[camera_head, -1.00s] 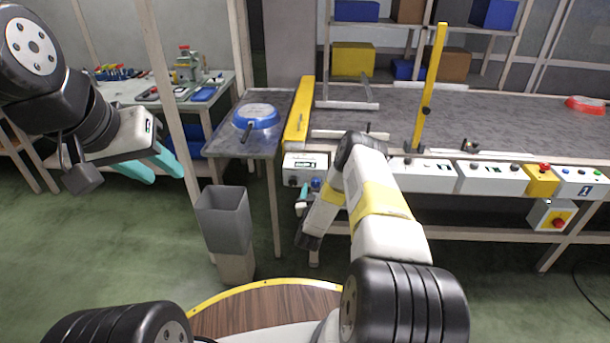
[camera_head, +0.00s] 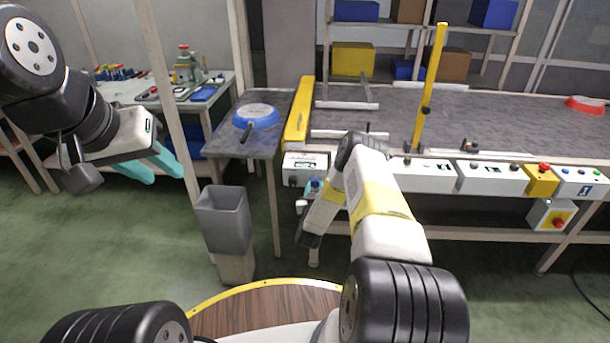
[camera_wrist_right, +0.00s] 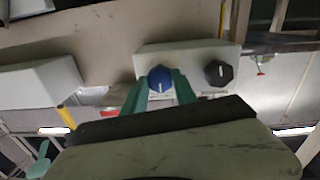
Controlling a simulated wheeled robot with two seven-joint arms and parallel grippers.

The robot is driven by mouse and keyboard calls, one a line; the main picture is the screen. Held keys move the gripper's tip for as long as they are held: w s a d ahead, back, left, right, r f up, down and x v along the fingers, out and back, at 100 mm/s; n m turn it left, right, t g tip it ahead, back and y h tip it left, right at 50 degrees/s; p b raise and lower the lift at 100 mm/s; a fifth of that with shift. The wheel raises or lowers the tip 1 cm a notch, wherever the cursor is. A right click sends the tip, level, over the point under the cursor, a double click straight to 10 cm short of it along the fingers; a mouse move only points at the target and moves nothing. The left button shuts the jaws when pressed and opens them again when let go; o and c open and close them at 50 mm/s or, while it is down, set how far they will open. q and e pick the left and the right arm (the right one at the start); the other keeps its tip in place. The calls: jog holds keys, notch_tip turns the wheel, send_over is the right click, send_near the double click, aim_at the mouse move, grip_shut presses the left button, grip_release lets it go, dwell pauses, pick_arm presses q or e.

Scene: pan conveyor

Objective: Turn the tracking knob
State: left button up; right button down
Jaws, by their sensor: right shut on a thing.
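A white control box (camera_head: 305,166) hangs at the left end of the conveyor's front edge. It carries a blue knob (camera_wrist_right: 158,78) and a black knob (camera_wrist_right: 218,72), side by side in the right wrist view. Both have a white pointer line. My right gripper (camera_wrist_right: 160,88) is shut on the blue knob, with a teal finger on either side of it. In the head view the right arm partly hides the fingers and the box. My left gripper (camera_head: 166,177) hangs open and empty at the left, away from the box; its teal fingers are apart.
A blue pan (camera_head: 262,116) lies on the side table (camera_head: 270,145). A red pan (camera_head: 590,105) is at the far right of the conveyor. More control boxes (camera_head: 425,175) line the conveyor's front.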

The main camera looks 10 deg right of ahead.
jog(key=shift+m, duration=0.3)
jog(key=m, duration=0.6)
jog(key=shift+m, duration=0.3)
jog(key=m, duration=0.4)
jog(key=shift+m+y, duration=0.3)
jog(key=shift+m, duration=1.2)
jog(key=c, duration=1)
grip_release()
jog(key=shift+o, duration=0.2)
